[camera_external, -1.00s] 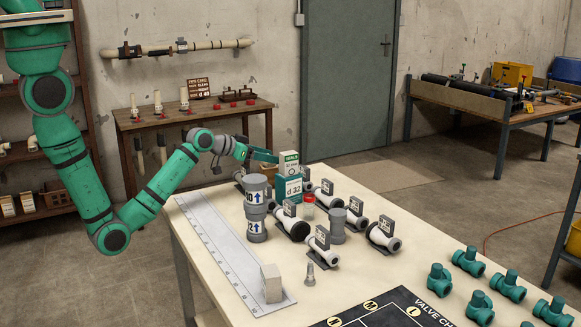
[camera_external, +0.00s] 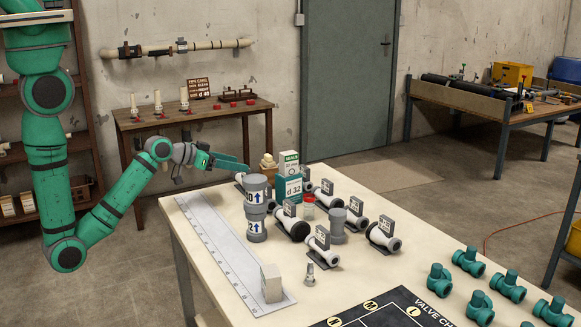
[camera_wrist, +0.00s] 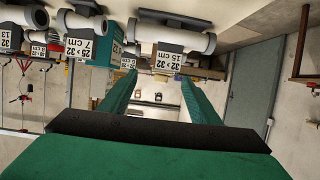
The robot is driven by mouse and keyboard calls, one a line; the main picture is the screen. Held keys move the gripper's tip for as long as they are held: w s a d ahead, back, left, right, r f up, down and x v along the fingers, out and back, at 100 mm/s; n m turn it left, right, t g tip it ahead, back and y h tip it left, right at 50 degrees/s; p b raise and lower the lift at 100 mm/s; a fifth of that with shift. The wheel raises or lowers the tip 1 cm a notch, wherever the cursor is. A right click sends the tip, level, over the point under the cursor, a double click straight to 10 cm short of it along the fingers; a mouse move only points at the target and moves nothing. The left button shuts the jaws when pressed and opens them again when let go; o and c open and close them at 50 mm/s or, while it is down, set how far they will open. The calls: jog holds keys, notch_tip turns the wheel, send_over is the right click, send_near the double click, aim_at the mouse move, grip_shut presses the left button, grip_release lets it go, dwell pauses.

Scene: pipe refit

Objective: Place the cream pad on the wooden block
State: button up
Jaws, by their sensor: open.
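In the external view a small cream piece (camera_external: 267,159), which looks like the cream pad, sits on top of the tan wooden block (camera_external: 268,173) at the far edge of the table. The green box partly hides the block. My gripper (camera_external: 247,166) is just left of the pad, apart from it, with its green fingers pointing right. In the wrist view the two fingers of my gripper (camera_wrist: 158,78) are spread with nothing between them. I cannot make out the pad or block there.
A green-and-white box (camera_external: 289,180), stacked grey cylinders (camera_external: 257,215) and several labelled pipe fittings (camera_external: 320,245) crowd the table near the block. A long ruler plate (camera_external: 215,240) lies along the left edge. The space left of the table edge is free.

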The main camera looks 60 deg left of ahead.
aim_at(194, 212)
jog(key=s+f, duration=0.1)
jog(key=s, duration=0.1)
jog(key=s+d+f, duration=0.1)
jog(key=s+f, duration=0.1)
jog(key=s+d+f, duration=0.1)
jog(key=s+f, duration=0.1)
jog(key=shift+s+d+f, duration=0.15)
jog(key=shift+s+f, duration=0.05)
jog(key=shift+s, duration=0.2)
jog(key=shift+t+y, duration=0.3)
jog(key=s+f, duration=0.1)
jog(key=s, duration=0.2)
jog(key=s+d+f, duration=0.1)
jog(key=s, duration=0.2)
jog(key=s+d+f, duration=0.1)
jog(key=s, duration=0.2)
jog(key=shift+d, duration=0.15)
jog(key=s+d+r, duration=0.1)
jog(key=s+d, duration=0.1)
jog(key=s, duration=0.7)
jog(key=s+d+r+t+h, duration=0.1)
jog(key=s+d+r, duration=0.1)
jog(key=s, duration=0.6)
jog(key=shift+s+r, duration=0.2)
jog(key=shift+s, duration=0.2)
